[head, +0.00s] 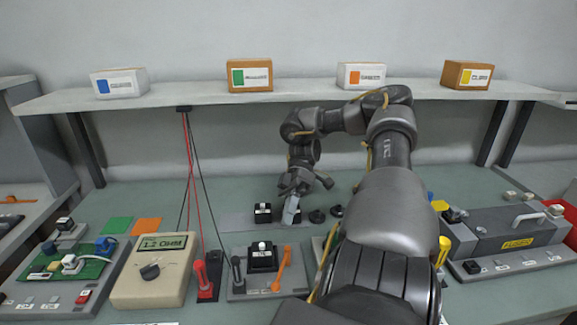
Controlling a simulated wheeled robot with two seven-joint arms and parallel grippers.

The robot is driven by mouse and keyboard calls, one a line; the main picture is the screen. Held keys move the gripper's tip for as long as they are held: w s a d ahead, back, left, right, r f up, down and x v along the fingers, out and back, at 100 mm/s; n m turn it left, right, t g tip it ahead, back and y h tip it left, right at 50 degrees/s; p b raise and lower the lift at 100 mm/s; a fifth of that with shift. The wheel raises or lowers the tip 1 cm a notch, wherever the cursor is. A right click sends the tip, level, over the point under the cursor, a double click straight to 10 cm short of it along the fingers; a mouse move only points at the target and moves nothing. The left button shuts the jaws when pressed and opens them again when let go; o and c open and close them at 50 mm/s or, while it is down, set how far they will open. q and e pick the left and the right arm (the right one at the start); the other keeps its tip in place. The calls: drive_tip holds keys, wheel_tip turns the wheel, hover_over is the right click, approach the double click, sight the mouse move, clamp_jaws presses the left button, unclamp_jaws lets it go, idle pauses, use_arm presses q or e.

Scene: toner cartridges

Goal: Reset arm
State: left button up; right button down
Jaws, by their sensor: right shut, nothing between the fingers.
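My right arm (390,215) comes in from the lower right, reaches over the bench and bends back down at the far middle. My right gripper (296,190) points down over the back of the bench, shut and empty. It is close to a small black block (263,213) on a grey strip and to some dark round knobs (317,216). I cannot tell whether it touches anything there. My left gripper is not in view. My right arm hides part of the bench's right middle. No toner cartridge can be made out.
A beige meter (152,271) reading 1.2 OHM, a green circuit board (72,262) and a black-switch panel (262,258) stand in front. A grey case (510,232) stands at right. Red and black leads (190,165) hang from the shelf (190,101), which bears several small boxes.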

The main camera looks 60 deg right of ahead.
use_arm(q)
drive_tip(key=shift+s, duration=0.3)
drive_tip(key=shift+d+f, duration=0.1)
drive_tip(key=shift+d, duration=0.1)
